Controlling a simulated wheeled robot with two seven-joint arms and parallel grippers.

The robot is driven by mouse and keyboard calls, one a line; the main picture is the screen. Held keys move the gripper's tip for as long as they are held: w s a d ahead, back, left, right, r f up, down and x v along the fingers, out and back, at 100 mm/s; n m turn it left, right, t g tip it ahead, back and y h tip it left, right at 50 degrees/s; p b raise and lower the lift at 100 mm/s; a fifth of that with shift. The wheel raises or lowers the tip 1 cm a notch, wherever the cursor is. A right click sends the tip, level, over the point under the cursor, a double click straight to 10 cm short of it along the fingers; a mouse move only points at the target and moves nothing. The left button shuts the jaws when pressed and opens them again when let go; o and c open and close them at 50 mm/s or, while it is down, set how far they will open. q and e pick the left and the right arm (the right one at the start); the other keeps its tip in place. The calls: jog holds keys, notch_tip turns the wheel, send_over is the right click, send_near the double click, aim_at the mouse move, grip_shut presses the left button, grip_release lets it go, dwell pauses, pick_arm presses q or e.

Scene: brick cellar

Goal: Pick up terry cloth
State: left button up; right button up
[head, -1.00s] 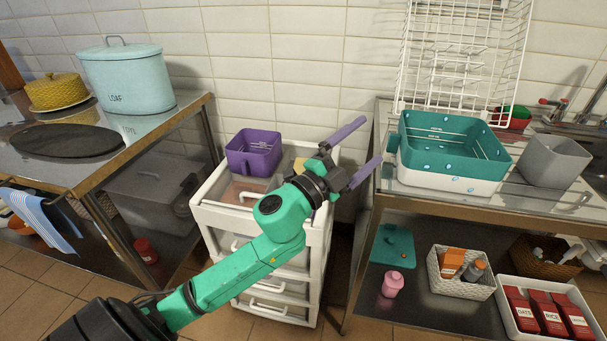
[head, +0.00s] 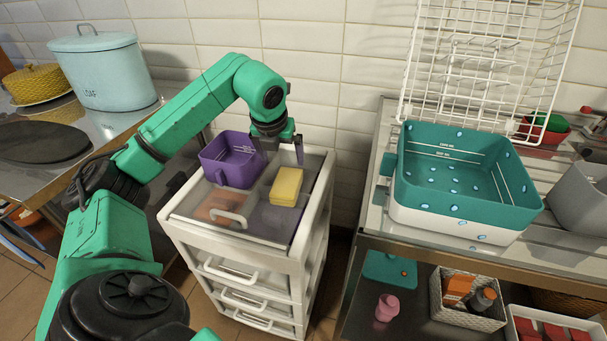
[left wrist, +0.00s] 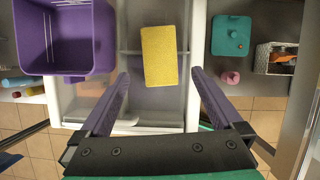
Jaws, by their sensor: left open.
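The terry cloth is a thick yellow folded rectangle (head: 286,186) lying on the clear top of the white drawer cart (head: 321,196). In the left wrist view the yellow terry cloth (left wrist: 159,56) lies ahead, between the lines of the two fingers. My left gripper (head: 274,153) is open and empty. It points down over the back part of the cart top, above and apart from the cloth. In the left wrist view the open left gripper (left wrist: 160,76) shows two purple fingers, with nothing between them touching. My right gripper is not in view.
A purple bin (head: 229,171) stands on the cart just left of the cloth. A steel table with a teal basin (head: 440,210) and a wire rack (head: 490,60) is at the right. A loaf tin (head: 100,75) stands on the left table. The tiled wall is close behind.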

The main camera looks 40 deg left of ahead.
pick_arm(q)
jog(key=f, duration=0.2)
send_over(287, 181)
jog(key=s, duration=0.3)
jog(key=f, duration=0.4)
jog(key=shift+w+d+f, duration=0.1)
jog(key=shift+d+f, duration=0.05)
jog(key=shift+d, duration=0.2)
jog(key=x, duration=0.7)
jog(key=shift+w+d, duration=0.15)
jog(key=shift+d, duration=0.1)
jog(key=c, duration=0.9)
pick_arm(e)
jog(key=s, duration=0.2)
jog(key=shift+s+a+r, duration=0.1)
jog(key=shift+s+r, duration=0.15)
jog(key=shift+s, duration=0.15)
pick_arm(q)
jog(key=shift+r, duration=0.25)
notch_tip(287, 181, up, 20)
jog(key=shift+f+p, duration=0.1)
jog(key=shift+p, duration=1.05)
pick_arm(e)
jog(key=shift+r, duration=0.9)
